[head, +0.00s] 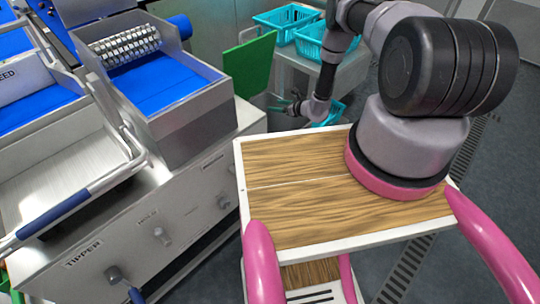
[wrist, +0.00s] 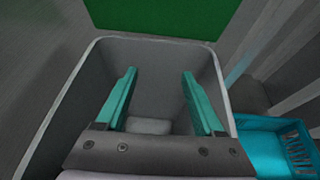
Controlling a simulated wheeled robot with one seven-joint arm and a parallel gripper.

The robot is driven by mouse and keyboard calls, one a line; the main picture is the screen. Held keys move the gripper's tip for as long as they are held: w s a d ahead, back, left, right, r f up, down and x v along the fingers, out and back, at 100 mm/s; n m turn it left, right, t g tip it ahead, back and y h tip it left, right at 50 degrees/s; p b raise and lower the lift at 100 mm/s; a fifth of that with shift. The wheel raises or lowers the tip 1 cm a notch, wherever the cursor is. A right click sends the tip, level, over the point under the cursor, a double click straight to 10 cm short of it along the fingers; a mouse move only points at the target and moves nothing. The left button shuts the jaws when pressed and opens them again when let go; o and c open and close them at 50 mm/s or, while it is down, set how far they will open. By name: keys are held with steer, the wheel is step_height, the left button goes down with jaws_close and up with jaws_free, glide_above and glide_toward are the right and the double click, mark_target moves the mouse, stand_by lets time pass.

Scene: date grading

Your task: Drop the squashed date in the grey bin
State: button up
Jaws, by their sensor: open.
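The bin's inside shows a pale patch at the bottom. I see no squashed date in either view.
A turquoise crate (wrist: 275,145) lies right of the bin. More turquoise crates (head: 287,20) stand on a table at the back. The steel grading machine (head: 172,128) with blue belts fills the left. My wooden-topped base is in front.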

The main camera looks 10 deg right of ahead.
steer(key=v, duration=1)
steer(key=shift+s+d+r, duration=0.2)
steer(key=shift+s, duration=0.1)
